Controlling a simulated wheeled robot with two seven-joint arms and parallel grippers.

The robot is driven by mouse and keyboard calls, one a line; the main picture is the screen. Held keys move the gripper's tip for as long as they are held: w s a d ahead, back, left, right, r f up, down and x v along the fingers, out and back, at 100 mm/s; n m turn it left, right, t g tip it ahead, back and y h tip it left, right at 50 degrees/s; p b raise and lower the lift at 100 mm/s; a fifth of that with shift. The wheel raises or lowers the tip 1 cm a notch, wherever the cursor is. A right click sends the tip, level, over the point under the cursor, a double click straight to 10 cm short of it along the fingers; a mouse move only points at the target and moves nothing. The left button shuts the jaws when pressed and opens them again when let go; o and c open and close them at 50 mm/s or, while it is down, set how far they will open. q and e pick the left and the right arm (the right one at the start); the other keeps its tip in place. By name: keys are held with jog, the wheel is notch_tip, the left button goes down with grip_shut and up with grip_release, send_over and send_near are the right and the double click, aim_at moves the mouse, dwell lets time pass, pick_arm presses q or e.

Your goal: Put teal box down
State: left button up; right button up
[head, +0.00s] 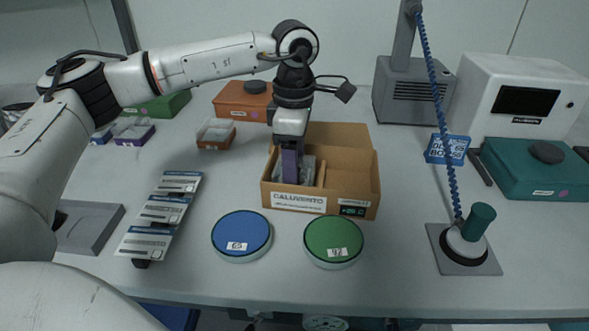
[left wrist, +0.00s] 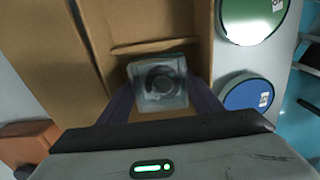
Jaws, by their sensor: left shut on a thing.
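My left gripper (head: 290,172) reaches down into the left compartment of an open cardboard box (head: 350,180). In the left wrist view its purple fingers (left wrist: 160,108) are shut on a small translucent greyish-teal box (left wrist: 172,72) with a dark round mark on top. The small box is inside the cardboard walls, beside a divider; I cannot tell whether it touches the bottom. In the head view the fingers mostly hide it. A large teal case (head: 520,178) lies apart at the right of the table. My right gripper is not in view.
A blue round lid (head: 241,233) and a green one (head: 333,238) are in front of the cardboard box. A label rack (head: 160,215) stands left. A stand with a teal knob (head: 478,222) and blue coiled cable is right. The cardboard box's right compartment looks empty.

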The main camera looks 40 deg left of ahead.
pick_arm(q)
jog(key=shift+f, duration=0.15)
jog(key=o, duration=0.8)
notch_tip(320, 180, up, 12)
jog(key=shift+p, duration=0.35)
dwell(0.3)
